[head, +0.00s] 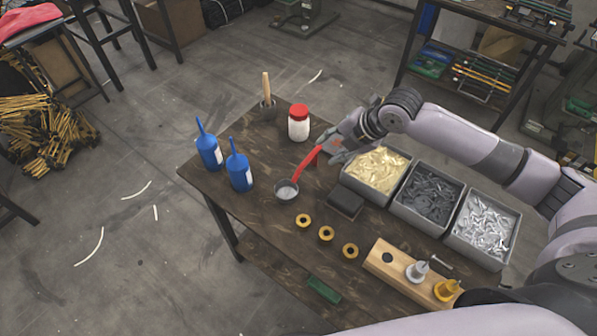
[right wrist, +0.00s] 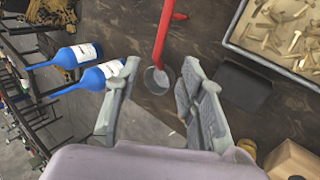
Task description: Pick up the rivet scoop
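The rivet scoop has a grey metal cup (head: 287,191) and a long red handle (head: 304,162). The cup is on the dark wooden table (head: 262,226), and the handle slants up right towards my right gripper (head: 335,150). In the right wrist view the gripper's fingers (right wrist: 160,72) are spread apart. There the scoop's cup (right wrist: 157,80) shows between the fingertips, with the red handle (right wrist: 164,35) running upward beyond them. I see no grip on the handle; the exact gap is unclear. My left gripper is not in view.
Two blue bottles (head: 240,172) stand left of the scoop, and a white jar with a red lid (head: 298,127) stands behind it. Three grey bins (head: 427,197) of rivets sit to the right. Yellow rings (head: 326,234) and a wooden block (head: 405,275) are in front.

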